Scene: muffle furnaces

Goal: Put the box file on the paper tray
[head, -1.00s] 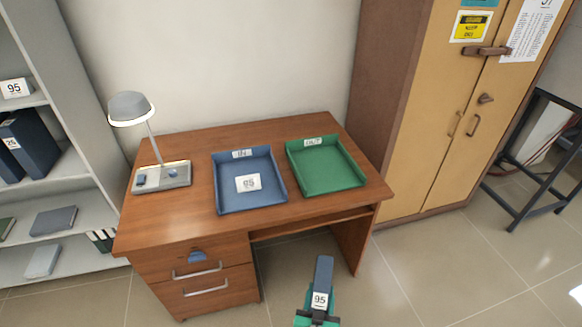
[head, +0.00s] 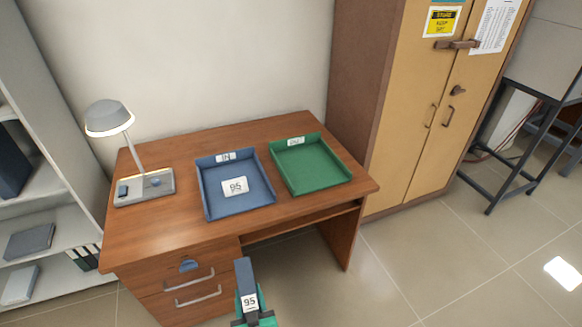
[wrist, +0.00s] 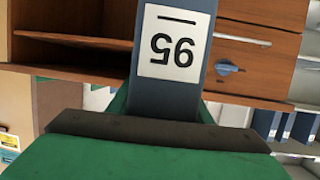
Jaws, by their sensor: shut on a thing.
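The box file (head: 243,277) is dark blue-grey with a white label reading 95. My gripper (head: 250,313) is shut on it at the bottom of the head view, in front of the desk and below its top. In the wrist view the box file (wrist: 198,82) fills the upper middle, its label upside down. Two paper trays lie on the desk. The blue tray (head: 212,206) is marked IN and has a white card reading 95 inside it. The green tray (head: 335,183) to its right looks empty; its label is too small to read surely. The box file is apart from both trays.
The wooden desk (head: 150,230) has drawers on its left side. A lamp (head: 110,120) stands at its back left. A shelf unit (head: 60,290) is at the left and a tan cabinet (head: 410,120) at the right.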

